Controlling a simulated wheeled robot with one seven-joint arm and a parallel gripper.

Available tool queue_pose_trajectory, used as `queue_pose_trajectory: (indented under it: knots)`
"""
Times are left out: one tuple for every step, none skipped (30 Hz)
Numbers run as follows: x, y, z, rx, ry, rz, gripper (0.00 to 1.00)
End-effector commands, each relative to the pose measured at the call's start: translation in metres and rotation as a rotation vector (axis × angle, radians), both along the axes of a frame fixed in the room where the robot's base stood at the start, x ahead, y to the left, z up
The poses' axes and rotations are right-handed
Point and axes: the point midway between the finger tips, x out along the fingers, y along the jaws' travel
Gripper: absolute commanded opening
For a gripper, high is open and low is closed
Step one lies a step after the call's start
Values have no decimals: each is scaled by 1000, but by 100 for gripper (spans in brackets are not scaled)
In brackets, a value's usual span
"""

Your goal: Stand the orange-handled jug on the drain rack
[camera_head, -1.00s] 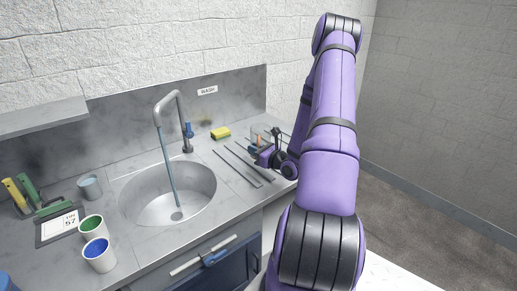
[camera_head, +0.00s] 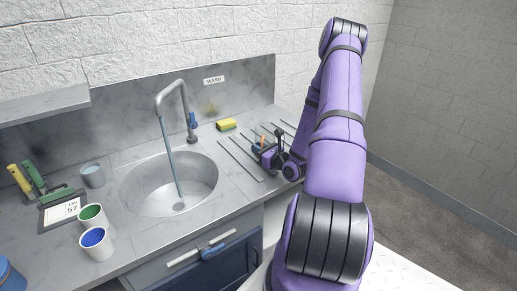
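The drain rack (camera_head: 239,160) is a set of thin dark bars on the counter right of the sink. My gripper (camera_head: 266,151) is small and far off, low over the rack's right part. A small orange piece (camera_head: 261,142), which looks like the jug's handle, shows right at my fingers. The jug's body cannot be made out clearly, so I cannot tell whether it stands upright or touches the rack. Whether my fingers are closed on the handle is too small to tell.
The round sink (camera_head: 172,184) with its tall tap (camera_head: 169,96) lies left of the rack. A yellow sponge (camera_head: 226,124) lies behind the rack.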

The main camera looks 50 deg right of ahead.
Motion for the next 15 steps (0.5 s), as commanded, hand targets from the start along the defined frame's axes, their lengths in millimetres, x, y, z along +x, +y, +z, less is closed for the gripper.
queue_pose_trajectory:
  knots:
    - [0,0,0,0,0,0,22]
    - [0,0,0,0,0,0,29]
    - [0,0,0,0,0,0,38]
    - [0,0,0,0,0,0,38]
    - [0,0,0,0,0,0,38]
    - [0,0,0,0,0,0,38]
    - [0,0,0,0,0,0,38]
    - [0,0,0,0,0,0,38]
    - [0,0,0,0,0,0,38]
    - [0,0,0,0,0,0,38]
    - [0,0,0,0,0,0,38]
    - [0,0,1,0,0,0,38]
    - [0,0,2,0,0,0,38]
    - [0,0,3,-1,0,0,38]
    - [-3,0,3,0,1,-1,38]
